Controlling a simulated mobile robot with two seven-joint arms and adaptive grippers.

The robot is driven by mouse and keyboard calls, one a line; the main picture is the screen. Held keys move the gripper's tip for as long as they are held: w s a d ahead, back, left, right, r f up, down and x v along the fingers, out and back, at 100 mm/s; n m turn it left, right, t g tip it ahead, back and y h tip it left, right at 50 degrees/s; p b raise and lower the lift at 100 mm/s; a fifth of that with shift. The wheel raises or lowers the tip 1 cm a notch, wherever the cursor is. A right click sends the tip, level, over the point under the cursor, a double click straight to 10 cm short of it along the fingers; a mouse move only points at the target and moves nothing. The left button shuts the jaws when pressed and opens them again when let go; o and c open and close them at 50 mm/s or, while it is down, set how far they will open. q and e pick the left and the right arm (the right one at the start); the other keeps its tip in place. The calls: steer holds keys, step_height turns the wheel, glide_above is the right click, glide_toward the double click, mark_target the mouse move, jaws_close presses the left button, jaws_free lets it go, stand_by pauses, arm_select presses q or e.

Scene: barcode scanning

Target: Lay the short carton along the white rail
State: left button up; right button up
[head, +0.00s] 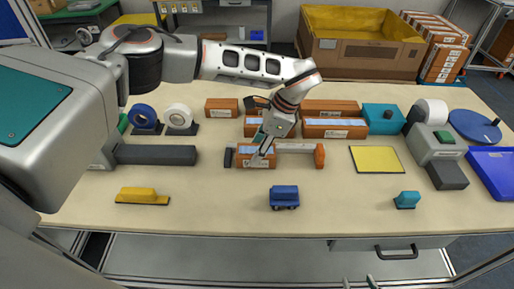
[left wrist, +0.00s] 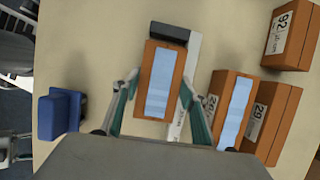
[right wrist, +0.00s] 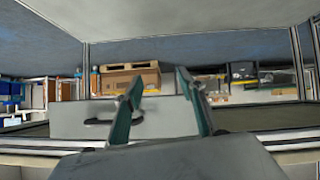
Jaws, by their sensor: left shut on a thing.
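The short carton (head: 257,162), orange-brown with a pale blue strip on top, is at the left part of the white rail (head: 297,147), on its near side. My left gripper (head: 262,153) is shut on it from above. In the left wrist view the carton (left wrist: 158,80) is between the two fingers, roughly parallel to the rail (left wrist: 194,55), its end close to the dark end block (left wrist: 168,32). I cannot tell whether carton and rail touch. My right gripper (right wrist: 160,105) is open and empty, in front of the table's front edge.
Several other cartons (head: 335,127) stand behind the rail. An orange block (head: 320,156) closes the rail's right end. A blue toy truck (head: 284,197) is in front, a yellow mat (head: 376,159) to the right, and a dark grey bar (head: 155,155) to the left.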

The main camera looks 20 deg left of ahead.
arm_select(q)
steer(key=o, duration=1.4)
steer(key=shift+o, duration=0.2)
steer(key=b+v, duration=0.1)
steer(key=v, duration=1.1)
steer(key=shift+b, duration=0.4)
steer(key=shift+d, duration=0.1)
